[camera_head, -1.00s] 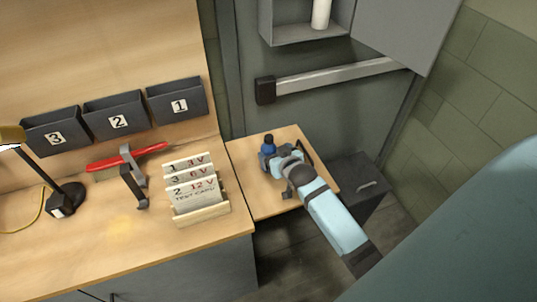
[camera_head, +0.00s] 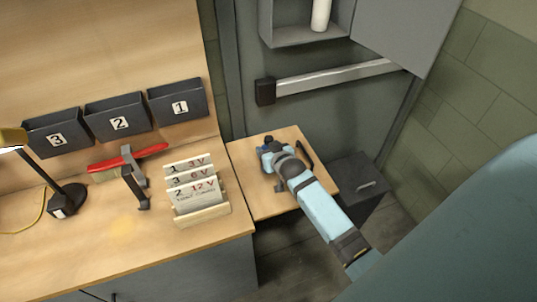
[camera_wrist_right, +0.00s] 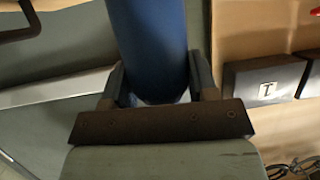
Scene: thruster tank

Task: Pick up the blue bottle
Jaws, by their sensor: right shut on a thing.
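The blue bottle (camera_wrist_right: 150,45) fills the upper middle of the right wrist view, between the two fingers of my right gripper (camera_wrist_right: 160,82). The gripper is shut on it. In the head view my right gripper (camera_head: 267,152) is over the small wooden side table (camera_head: 243,190). Only the dark cap (camera_head: 268,139) and a little blue of the bottle show there, and the wrist hides the rest. I cannot tell whether its base touches the table. My left gripper is not in view.
A wooden workbench (camera_head: 110,245) stands at left, with a card rack (camera_head: 203,215), a red-handled tool (camera_head: 130,157) and a lamp (camera_head: 66,198). Numbered bins (camera_head: 176,100) hang on its back panel. A door with a push bar (camera_head: 335,78) is behind the side table.

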